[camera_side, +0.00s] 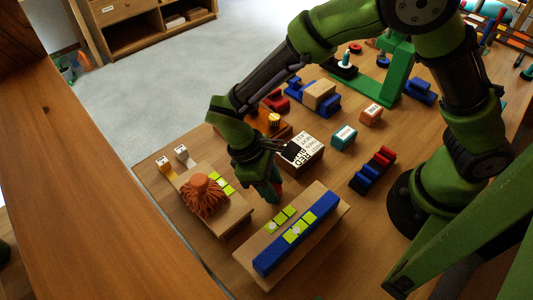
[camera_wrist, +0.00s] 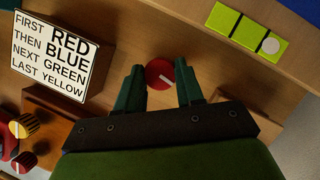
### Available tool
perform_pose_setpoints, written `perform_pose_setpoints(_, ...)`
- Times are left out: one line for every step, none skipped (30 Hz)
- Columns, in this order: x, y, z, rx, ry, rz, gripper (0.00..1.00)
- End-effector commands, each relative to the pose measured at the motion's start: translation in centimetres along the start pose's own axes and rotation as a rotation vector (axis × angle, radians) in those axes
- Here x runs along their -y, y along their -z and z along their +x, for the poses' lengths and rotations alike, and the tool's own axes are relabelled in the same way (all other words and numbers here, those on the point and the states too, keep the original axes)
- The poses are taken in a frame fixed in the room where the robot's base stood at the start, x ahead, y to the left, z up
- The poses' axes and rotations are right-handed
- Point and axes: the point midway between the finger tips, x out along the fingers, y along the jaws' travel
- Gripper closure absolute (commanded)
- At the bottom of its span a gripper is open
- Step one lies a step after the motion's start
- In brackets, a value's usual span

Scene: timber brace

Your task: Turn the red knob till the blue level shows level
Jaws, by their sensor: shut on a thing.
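A red knob (camera_wrist: 159,72) with a white pointer line sits between the fingertips of my gripper (camera_wrist: 160,88) in the wrist view. The gripper is shut on it, one green finger on each side. In the side view my gripper (camera_side: 272,190) reaches down beside the level board, and its fingers mostly hide the knob. The blue level (camera_side: 322,212) is a long blue bar on a wooden board, with yellow-green squares and a pale dot on it. Only its edge shows in the wrist view. A row of yellow-green squares (camera_wrist: 222,18) lies on the wood, with a white disc on the rightmost one.
A sign (camera_wrist: 57,58) reads "FIRST RED, THEN BLUE, NEXT GREEN, LAST YELLOW". A yellow knob (camera_wrist: 25,124) and another red knob stand beyond it. A board with an orange shaggy knob (camera_side: 204,196) is at the left. Colored blocks (camera_side: 372,169) lie to the right.

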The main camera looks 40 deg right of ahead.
Motion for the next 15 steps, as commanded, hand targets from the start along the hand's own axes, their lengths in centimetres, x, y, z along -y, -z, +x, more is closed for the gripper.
perform_pose_setpoints(-0.09, 0.02, -0.08, -0.001, 0.015, 0.032, 0.94)
perform_pose_setpoints(-0.1, 0.02, -0.09, -0.001, 0.023, 0.052, 0.94)
perform_pose_setpoints(-0.14, 0.02, -0.09, -0.002, 0.035, 0.081, 0.94)
perform_pose_setpoints(-0.15, 0.01, -0.1, -0.002, 0.045, 0.104, 0.94)
perform_pose_setpoints(-0.16, 0.01, -0.1, -0.002, 0.055, 0.127, 0.94)
perform_pose_setpoints(-0.19, 0.02, -0.11, -0.002, 0.069, 0.162, 0.94)
perform_pose_setpoints(-0.23, 0.01, -0.11, -0.002, 0.08, 0.189, 0.94)
perform_pose_setpoints(-0.24, 0.0, -0.11, -0.002, 0.09, 0.213, 0.94)
perform_pose_setpoints(-0.25, -0.01, -0.1, -0.002, 0.105, 0.249, 0.94)
perform_pose_setpoints(-0.26, -0.02, -0.1, -0.002, 0.117, 0.277, 0.94)
perform_pose_setpoints(-0.27, -0.04, -0.09, -0.001, 0.127, 0.302, 0.94)
perform_pose_setpoints(-0.31, -0.05, -0.09, -0.001, 0.142, 0.338, 0.94)
perform_pose_setpoints(-0.33, -0.04, -0.09, -0.001, 0.153, 0.365, 0.94)
perform_pose_setpoints(-0.35, -0.04, -0.09, -0.002, 0.163, 0.39, 0.94)
perform_pose_setpoints(-0.36, -0.04, -0.08, -0.002, 0.177, 0.423, 0.94)
